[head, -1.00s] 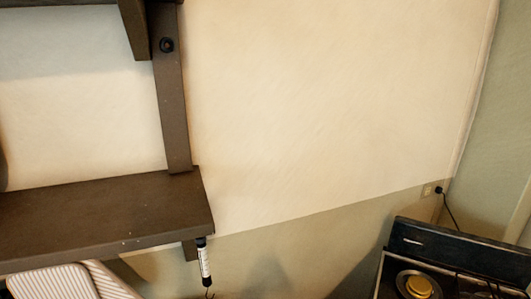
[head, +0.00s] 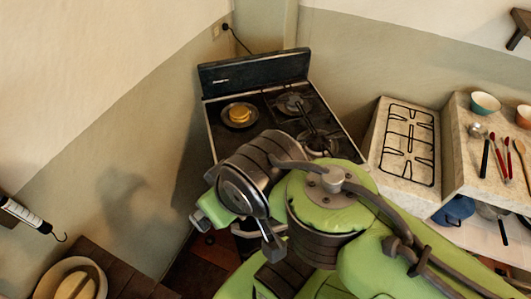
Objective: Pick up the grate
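A black wire grate (head: 410,143) lies flat on a pale stone counter (head: 374,150) right of the stove in the head view. More dark grate parts show on the stove (head: 213,122), around its burners, partly covered by my arm. I cannot make out my gripper's fingers; the arm's end is hidden or out of the picture.
A yellow round thing (head: 240,114) sits in a pan on the stove's left. Bowls (head: 485,103) and several utensils (head: 503,155) lie on the counter's right part. A round basin (head: 70,280) is at the lower left, near a hanging lamp-like tube (head: 25,213).

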